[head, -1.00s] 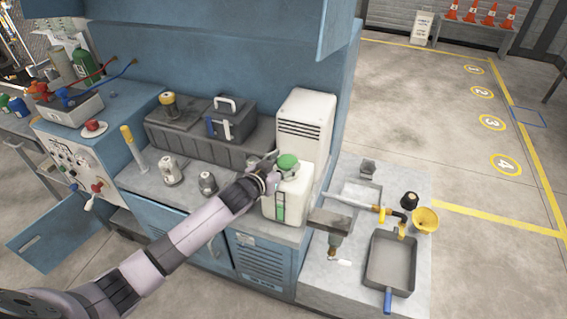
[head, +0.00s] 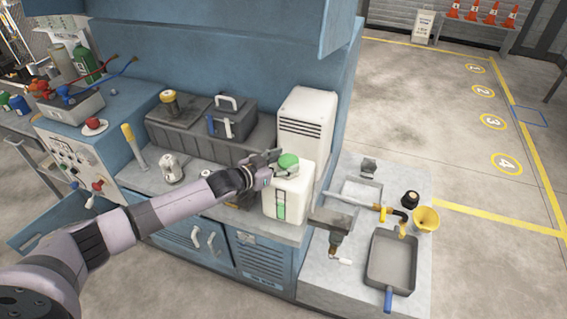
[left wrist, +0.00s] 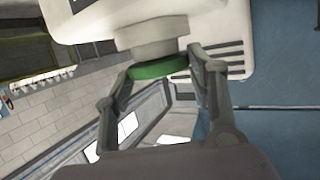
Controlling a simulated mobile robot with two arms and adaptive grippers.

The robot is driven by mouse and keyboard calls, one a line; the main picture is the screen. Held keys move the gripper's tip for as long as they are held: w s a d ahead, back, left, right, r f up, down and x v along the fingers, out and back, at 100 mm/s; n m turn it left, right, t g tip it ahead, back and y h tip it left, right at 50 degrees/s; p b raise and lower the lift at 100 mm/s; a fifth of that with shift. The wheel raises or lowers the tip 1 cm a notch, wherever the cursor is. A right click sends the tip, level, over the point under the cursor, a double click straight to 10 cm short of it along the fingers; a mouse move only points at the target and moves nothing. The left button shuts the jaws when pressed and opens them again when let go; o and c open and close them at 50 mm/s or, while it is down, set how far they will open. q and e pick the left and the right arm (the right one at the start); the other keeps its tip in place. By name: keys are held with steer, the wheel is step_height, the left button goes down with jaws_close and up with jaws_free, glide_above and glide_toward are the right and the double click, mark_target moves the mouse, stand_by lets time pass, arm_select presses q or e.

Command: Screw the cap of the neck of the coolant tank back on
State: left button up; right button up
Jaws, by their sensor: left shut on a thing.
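The white coolant tank (head: 297,200) stands upright at the right end of the blue cabinet's counter, with a green level window on its front. The green cap (head: 289,160) is at the tank's neck. My left gripper (head: 281,164) reaches in from the left and is shut on the cap. In the left wrist view, its two fingers lie on either side of the green cap (left wrist: 158,68), against the pale neck (left wrist: 152,40). I cannot tell how far the thread is engaged. My right gripper is not in view.
A tall white vented box (head: 305,125) stands right behind the tank. A low grey bench (head: 325,265) to the right holds a pan (head: 390,262), a yellow funnel (head: 426,219) and a crank device. A metal canister (head: 172,168) stands on the counter near my left forearm.

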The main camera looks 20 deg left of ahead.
arm_select(q)
steer(key=shift+w+d+r+m+h+b, duration=0.15)
steer(key=shift+r+m+h+b, duration=0.15)
steer(key=shift+m+h, duration=0.15)
steer(key=shift+a+f+g+h+b, duration=0.15)
steer(key=shift+a+g+h+b, duration=0.15)
steer(key=shift+a+g, duration=0.1)
steer(key=shift+d+m+h, duration=0.25)
steer(key=shift+d+m, duration=0.15)
steer(key=shift+m, duration=0.05)
steer(key=shift+a+m+g+h+b, duration=0.2)
steer(key=shift+m+g+h+b, duration=0.1)
steer(key=shift+g, duration=0.1)
